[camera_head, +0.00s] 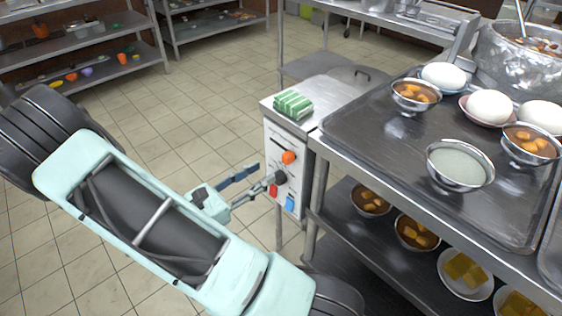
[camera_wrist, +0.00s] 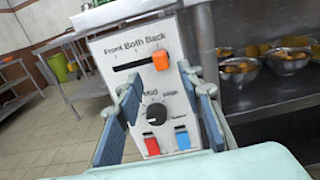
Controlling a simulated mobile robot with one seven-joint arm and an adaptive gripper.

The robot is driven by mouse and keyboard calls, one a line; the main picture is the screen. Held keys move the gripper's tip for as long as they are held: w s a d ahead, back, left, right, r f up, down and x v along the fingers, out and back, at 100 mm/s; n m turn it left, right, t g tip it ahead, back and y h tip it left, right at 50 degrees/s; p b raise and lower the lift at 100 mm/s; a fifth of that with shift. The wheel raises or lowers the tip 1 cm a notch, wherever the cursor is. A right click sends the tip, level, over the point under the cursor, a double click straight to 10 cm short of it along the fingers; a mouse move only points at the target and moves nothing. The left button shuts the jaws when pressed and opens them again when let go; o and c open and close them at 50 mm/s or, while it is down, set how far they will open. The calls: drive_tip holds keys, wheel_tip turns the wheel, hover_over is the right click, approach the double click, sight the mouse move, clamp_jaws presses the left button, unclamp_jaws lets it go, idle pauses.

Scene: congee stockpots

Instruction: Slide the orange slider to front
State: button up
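The orange slider (camera_head: 289,157) stands out from the front of a white control panel (camera_head: 272,147). In the wrist view the orange slider (camera_wrist: 160,61) sits at the right end of a dark horizontal slot (camera_wrist: 130,66), below the word "Back". "Front" is printed at the slot's left end and "Both" in the middle. My gripper (camera_head: 266,173) is in front of the panel, to the left of and a little below the slider in the head view. In the wrist view my gripper (camera_wrist: 157,85) is open and empty, its blue fingers on either side of the panel's lower part.
Below the slot are a dark knob (camera_wrist: 156,114), a red switch (camera_wrist: 151,145) and a blue switch (camera_wrist: 182,138). A green-striped block (camera_head: 293,104) lies on top of the unit. A metal table (camera_head: 385,135) with bowls stands close on the right. Tiled floor is open to the left.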

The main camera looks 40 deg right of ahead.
sight(284, 160)
drive_tip(key=d, duration=0.3)
drive_tip(key=d+b, duration=0.1)
drive_tip(key=d, duration=0.1)
drive_tip(key=d+b, duration=0.1)
drive_tip(key=d, duration=0.2)
drive_tip(key=shift+w+d, duration=0.3)
clamp_jaws()
